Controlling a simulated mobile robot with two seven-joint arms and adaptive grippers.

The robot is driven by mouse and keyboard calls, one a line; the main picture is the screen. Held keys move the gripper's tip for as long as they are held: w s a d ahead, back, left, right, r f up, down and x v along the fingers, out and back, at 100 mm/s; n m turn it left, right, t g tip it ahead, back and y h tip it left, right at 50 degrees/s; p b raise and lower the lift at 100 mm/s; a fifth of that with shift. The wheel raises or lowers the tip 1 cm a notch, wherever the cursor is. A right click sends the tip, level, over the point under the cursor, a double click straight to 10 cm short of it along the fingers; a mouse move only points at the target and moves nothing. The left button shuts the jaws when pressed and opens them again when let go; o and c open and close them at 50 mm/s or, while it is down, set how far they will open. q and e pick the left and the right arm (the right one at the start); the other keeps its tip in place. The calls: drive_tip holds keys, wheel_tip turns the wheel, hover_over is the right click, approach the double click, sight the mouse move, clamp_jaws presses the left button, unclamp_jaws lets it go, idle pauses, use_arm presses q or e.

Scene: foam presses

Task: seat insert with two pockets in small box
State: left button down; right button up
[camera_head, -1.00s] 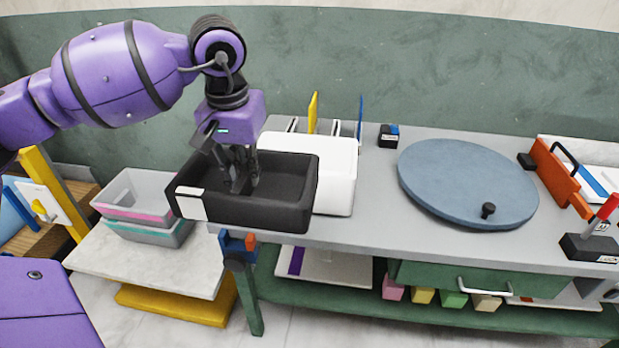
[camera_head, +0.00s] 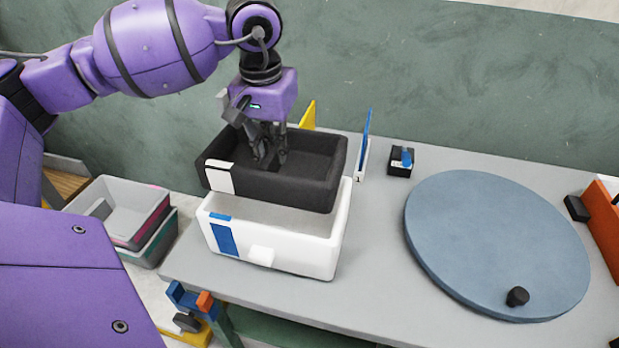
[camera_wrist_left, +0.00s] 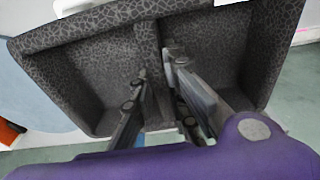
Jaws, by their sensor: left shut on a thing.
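The dark foam insert (camera_head: 325,190) has two pockets, seen in the left wrist view (camera_wrist_left: 85,85), with a divider wall between them. My left gripper (camera_head: 268,158) is shut on this divider, with one finger on each side in the left wrist view (camera_wrist_left: 160,72). The small white box (camera_head: 300,255), with a blue label on its front, stands on the grey table. The insert is held over the box, roughly level, and hides its back part. The box's front interior shows below the insert; whether they touch I cannot tell. My right gripper is out of view.
A round blue-grey disc (camera_head: 490,240) with a black knob covers the table's right side. A small black block (camera_head: 400,162) with a blue part stands at the back. Grey bins (camera_head: 120,210) stand on the left. A blue and orange clamp (camera_head: 190,300) sits at the table's front-left edge.

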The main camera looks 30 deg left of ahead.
use_arm(q)
drive_tip(key=f+p, duration=0.1)
drive_tip(key=f, duration=1.6)
drive_tip(key=shift+s+f, duration=0.2)
drive_tip(key=shift+f, duration=0.1)
drive_tip(key=c, duration=2.2)
unclamp_jaws()
drive_tip(key=shift+f, duration=0.1)
drive_tip(key=o, duration=0.5)
drive_tip(key=shift+c, duration=0.2)
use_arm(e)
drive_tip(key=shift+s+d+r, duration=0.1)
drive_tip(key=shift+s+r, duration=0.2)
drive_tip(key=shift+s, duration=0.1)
